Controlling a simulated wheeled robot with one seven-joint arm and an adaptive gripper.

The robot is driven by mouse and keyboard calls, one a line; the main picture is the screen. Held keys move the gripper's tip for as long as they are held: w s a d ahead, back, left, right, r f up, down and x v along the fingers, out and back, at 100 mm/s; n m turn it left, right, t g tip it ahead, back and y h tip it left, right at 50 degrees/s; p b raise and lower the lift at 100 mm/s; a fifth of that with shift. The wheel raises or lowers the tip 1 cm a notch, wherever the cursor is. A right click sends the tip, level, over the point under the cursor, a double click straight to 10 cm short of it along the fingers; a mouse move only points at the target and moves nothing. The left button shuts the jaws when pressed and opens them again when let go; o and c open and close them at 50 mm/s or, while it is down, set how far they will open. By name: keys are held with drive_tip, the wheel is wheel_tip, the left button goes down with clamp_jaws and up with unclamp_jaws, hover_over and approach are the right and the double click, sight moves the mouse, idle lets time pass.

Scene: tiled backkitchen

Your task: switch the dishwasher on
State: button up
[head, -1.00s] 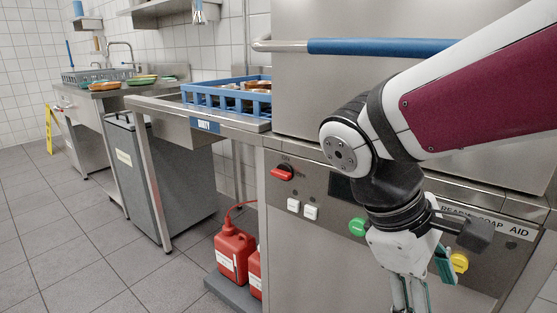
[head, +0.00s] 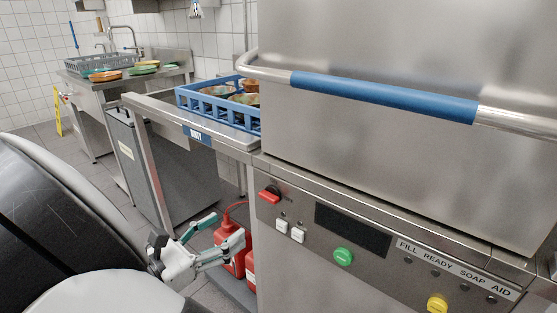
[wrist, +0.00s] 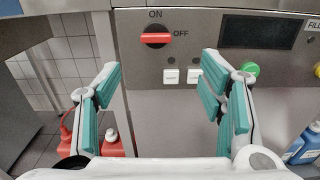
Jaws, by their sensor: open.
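The dishwasher's red rotary switch (head: 270,192) is at the left end of its control panel. In the wrist view the switch (wrist: 156,38) has its red bar lying level, with ON printed above and OFF to the right. My gripper (head: 226,232) is open and empty, left of the panel and lower than the switch in the head view. In the wrist view the teal fingers of my gripper (wrist: 160,84) are spread, with the switch ahead between and beyond the tips, apart from them. The display (head: 352,230) is dark.
Two white buttons (head: 290,230), a green button (head: 343,257) and a yellow button (head: 437,304) share the panel. A blue-sleeved handle (head: 385,97) crosses the hood above. Red canisters (head: 250,262) stand below. A blue dish rack (head: 215,108) sits on the left table.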

sight(266, 199)
drive_tip(key=b+x, duration=0.1)
drive_tip(key=x, duration=0.5)
drive_tip(key=b+x, duration=0.2)
drive_tip(key=x, duration=0.5)
drive_tip(key=shift+w+a, duration=0.1)
drive_tip(key=shift+w, duration=0.3)
drive_tip(key=shift+c, duration=0.3)
drive_tip(key=c, duration=1.1)
